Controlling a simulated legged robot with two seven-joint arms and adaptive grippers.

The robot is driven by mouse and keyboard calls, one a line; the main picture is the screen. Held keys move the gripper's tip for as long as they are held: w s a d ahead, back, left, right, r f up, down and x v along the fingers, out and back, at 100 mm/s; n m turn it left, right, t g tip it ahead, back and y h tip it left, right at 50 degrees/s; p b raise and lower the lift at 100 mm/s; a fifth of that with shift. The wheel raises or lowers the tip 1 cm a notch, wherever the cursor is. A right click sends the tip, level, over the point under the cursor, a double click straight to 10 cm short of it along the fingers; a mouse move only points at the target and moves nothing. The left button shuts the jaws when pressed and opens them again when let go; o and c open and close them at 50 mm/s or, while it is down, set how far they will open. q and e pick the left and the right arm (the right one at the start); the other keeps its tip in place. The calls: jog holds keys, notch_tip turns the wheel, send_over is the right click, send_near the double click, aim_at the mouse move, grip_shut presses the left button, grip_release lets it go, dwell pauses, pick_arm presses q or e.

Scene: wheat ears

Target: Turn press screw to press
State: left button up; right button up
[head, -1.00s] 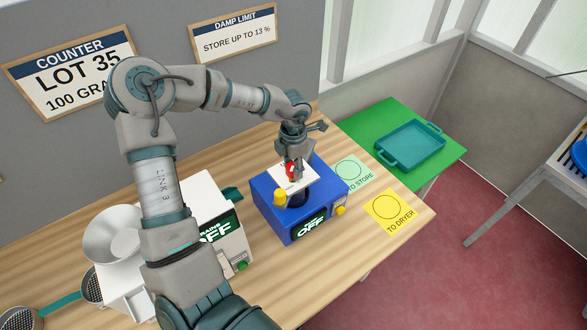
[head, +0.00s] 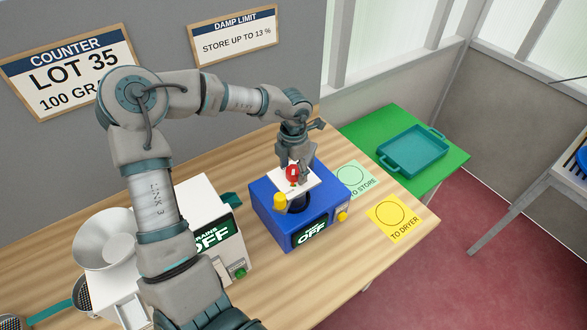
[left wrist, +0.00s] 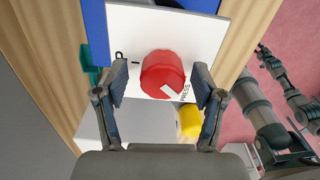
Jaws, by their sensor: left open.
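The press screw is a round red knob (left wrist: 162,74) with a white mark, on a white plate (left wrist: 128,62) lettered PRESS beside it. In the left wrist view the mark lies on the knob's lower right side, toward that word. The knob also shows in the head view (head: 292,173), on top of the blue machine (head: 270,212), whose screen reads OFF. My left gripper (left wrist: 160,88) is open, with one finger on each side of the knob and gaps showing. In the head view it (head: 298,172) is over the machine. My right arm shows partly in the left wrist view; its gripper is unclear.
A white machine with a funnel (head: 105,238) is at left. Green TO STORE (head: 354,178) and yellow TO DRYER (head: 394,217) cards lie at right. A teal tray (head: 412,150) sits on the green table beyond.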

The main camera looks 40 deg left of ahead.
aim_at(293, 168)
pick_arm(q)
notch_tip(293, 168, up, 12)
dwell(0.4)
jog(key=shift+f, duration=0.15)
dwell(0.3)
